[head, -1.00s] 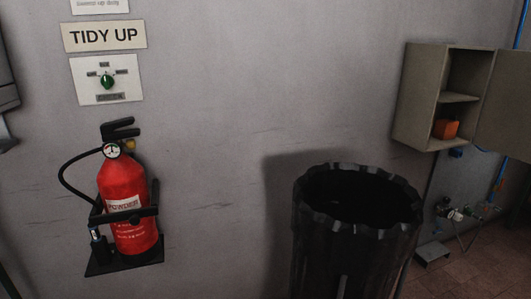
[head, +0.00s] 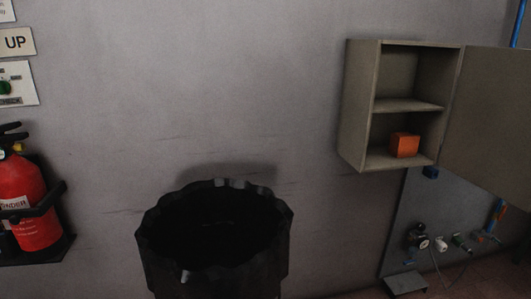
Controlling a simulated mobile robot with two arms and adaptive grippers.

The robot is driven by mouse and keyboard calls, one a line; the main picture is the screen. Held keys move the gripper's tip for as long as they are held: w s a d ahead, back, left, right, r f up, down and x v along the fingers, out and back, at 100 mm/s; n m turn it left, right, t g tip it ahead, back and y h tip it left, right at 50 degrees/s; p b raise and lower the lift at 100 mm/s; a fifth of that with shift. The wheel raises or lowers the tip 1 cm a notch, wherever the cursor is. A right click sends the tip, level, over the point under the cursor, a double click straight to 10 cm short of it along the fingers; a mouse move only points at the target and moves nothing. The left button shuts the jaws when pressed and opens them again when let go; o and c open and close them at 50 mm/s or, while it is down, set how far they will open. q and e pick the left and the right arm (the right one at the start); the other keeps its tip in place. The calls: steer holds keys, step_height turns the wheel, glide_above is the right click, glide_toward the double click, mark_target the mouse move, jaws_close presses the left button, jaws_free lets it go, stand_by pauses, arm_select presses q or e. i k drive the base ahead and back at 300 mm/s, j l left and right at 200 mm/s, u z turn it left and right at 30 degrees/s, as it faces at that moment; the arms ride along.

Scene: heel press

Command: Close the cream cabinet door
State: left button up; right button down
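The cream cabinet (head: 357,110) hangs on the wall at the right in the head view. Its door (head: 490,118) stands wide open, swung out to the right, and the right edge of the picture cuts it off. Inside are two compartments split by a shelf (head: 408,104). An orange box (head: 404,145) sits in the lower compartment, and the upper one looks empty. Neither of my grippers is in view.
A black ribbed bin (head: 160,255) stands in front of the wall, left of the cabinet. A red fire extinguisher (head: 30,195) is on a wall bracket at the far left. Pipes and valves (head: 420,238) are below the cabinet. Bare wall lies between bin and cabinet.

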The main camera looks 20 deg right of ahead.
mark_target(487, 142)
steer(key=l+u, duration=0.1)
steer(key=l, duration=1.2)
steer(key=k+l+u, duration=0.15)
steer(key=l, duration=1.15)
steer(key=i+l, duration=0.1)
steer(key=l, duration=1.2)
steer(key=i+l+u, duration=0.15)
steer(key=l, duration=1.35)
steer(key=k+l+u, duration=0.1)
steer(key=k, duration=0.2)
